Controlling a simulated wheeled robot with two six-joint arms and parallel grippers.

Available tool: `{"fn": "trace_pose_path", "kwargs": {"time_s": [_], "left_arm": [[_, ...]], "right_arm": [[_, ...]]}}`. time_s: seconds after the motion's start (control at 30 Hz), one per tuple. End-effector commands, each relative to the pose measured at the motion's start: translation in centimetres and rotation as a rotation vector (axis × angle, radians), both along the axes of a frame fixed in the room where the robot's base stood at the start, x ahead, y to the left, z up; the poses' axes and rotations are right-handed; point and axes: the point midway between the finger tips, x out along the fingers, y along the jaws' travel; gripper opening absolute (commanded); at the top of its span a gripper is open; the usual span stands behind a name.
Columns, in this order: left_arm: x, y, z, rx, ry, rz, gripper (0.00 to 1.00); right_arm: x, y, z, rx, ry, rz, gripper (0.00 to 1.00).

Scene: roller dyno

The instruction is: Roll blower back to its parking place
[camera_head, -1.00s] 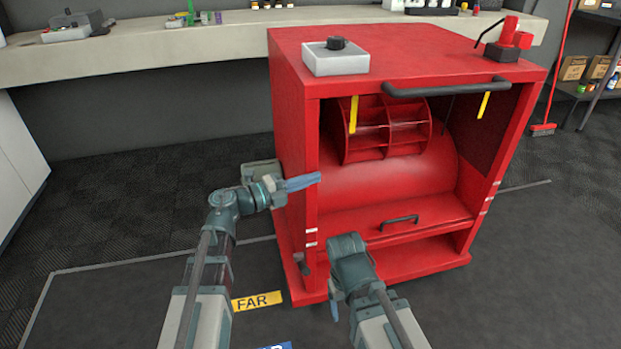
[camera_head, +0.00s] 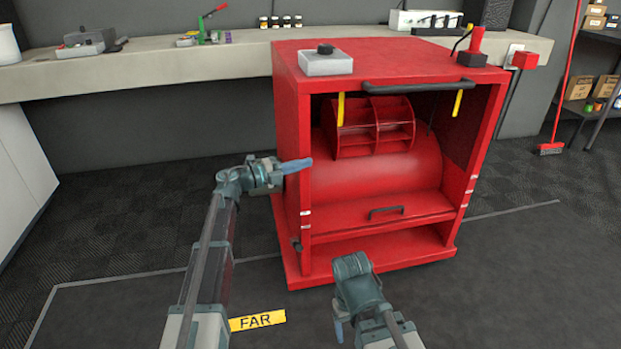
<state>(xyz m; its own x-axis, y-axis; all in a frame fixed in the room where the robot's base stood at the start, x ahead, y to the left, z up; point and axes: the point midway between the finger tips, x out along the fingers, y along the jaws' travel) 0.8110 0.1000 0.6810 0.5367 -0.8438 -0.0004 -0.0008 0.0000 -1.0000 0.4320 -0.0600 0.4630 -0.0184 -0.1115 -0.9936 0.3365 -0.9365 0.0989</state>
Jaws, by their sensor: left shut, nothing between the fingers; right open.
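The blower is a red cabinet (camera_head: 290,120) with a finned drum (camera_head: 375,130) inside its open front, standing on the dark floor. A dark handle bar (camera_head: 420,87) runs along its top front edge. My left gripper (camera_head: 297,166) is shut and empty, at the blower's left front edge; I cannot tell whether it touches. My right gripper (camera_head: 340,325) is open and empty, low in front of the blower and apart from it, its fingers pointing down and partly hidden.
A yellow FAR label (camera_head: 258,320) lies on the floor at front left, beside my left arm. A pale workbench (camera_head: 160,70) runs behind the blower along the wall. A red broom (camera_head: 551,148) and a shelf (camera_head: 590,106) stand at right.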

Motion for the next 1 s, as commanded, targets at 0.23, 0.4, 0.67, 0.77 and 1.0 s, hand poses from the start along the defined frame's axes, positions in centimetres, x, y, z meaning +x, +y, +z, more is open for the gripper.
{"fn": "trace_pose_path", "kwargs": {"time_s": [0.23,0.4,0.67,0.77,1.0], "left_arm": [[6.6,2.0,0.0,0.001,0.001,-0.004,0.0],[9.8,3.1,0.0,0.001,0.001,-0.004,0.0],[12.9,4.1,0.0,0.0,0.0,-0.001,0.0],[13.4,4.2,0.0,0.001,0.001,-0.003,0.0],[13.8,4.4,0.0,0.0,0.0,-0.002,0.0]], "right_arm": [[0.0,0.0,0.0,0.0,0.0,0.0,0.73],[0.0,0.0,0.0,0.0,0.0,0.0,0.73],[0.0,0.0,0.0,0.0,0.0,0.0,0.73],[0.0,0.0,0.0,0.0,0.0,0.0,0.73],[0.0,0.0,0.0,0.0,0.0,0.0,0.73]]}}
